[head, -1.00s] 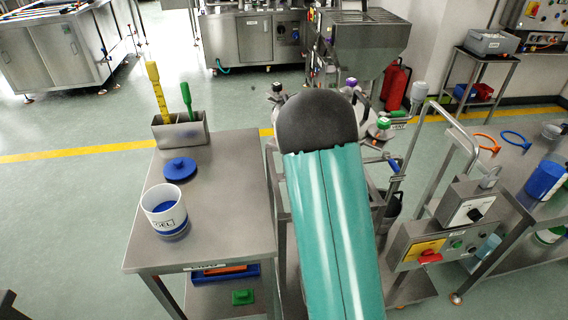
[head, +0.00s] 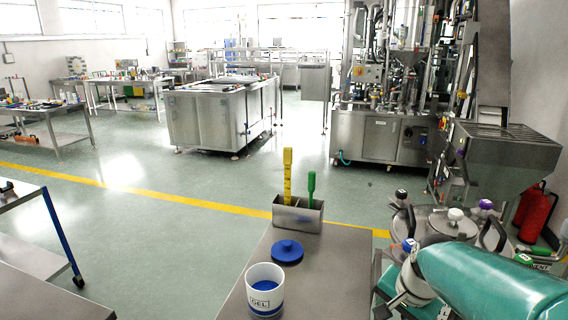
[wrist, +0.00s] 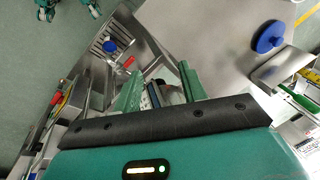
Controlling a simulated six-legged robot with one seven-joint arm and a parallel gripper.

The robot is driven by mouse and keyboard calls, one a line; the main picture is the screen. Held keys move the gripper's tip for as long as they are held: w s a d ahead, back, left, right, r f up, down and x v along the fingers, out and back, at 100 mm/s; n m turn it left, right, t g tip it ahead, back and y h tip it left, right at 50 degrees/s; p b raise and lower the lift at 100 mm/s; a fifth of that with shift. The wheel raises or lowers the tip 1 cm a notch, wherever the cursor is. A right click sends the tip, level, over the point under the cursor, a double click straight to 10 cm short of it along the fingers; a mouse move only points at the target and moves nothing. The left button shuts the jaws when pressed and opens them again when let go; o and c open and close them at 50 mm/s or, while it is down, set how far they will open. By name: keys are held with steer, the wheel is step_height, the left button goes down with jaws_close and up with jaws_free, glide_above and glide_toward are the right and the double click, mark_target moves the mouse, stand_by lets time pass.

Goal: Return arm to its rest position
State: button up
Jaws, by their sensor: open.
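My teal arm (head: 495,280) reaches in at the lower right of the head view, beside the steel table (head: 335,262). Behind the fingers are steel parts of the equipment. The blue lid (wrist: 268,37) lies on the tabletop at the upper right of the wrist view, apart from the fingers.
On the table stand a white GEL cup (head: 265,299), the blue lid (head: 287,251) and a steel holder (head: 298,215) with yellow and green tools. A lidded steel vessel (head: 440,225) is close to my arm. A steel cart (head: 35,265) stands left, with open floor between.

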steer(key=s+a+r+n+t, duration=0.1)
steer(key=s+a+r+n, duration=0.2)
steer(key=s, duration=0.3)
steer(key=s+a+r+n+t+h, duration=0.1)
steer(key=s+a+r+n, duration=0.2)
steer(key=s+n, duration=0.3)
steer(key=shift+a+r, duration=0.15)
steer(key=shift+r, duration=0.15)
